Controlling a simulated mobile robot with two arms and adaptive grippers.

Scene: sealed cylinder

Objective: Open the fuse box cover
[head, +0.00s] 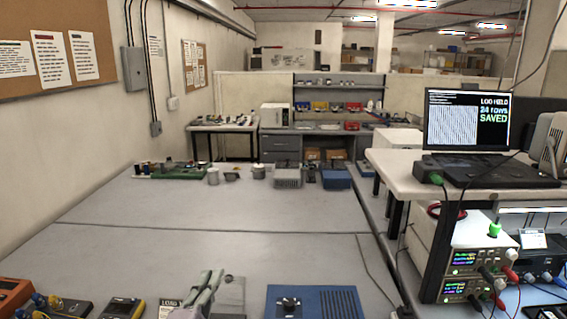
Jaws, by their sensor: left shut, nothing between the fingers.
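A small box with a see-through cover (232,293) sits at the bottom centre of the grey bench. It looks like the fuse box, but no label on it can be read. My right gripper is not in view.
A blue box with a black knob (325,303) stands to the right. A yellow meter (122,307) and a card marked "LOAD" (170,308) lie to the left. A laptop (467,125) stands on a raised shelf at right. The bench middle is clear.

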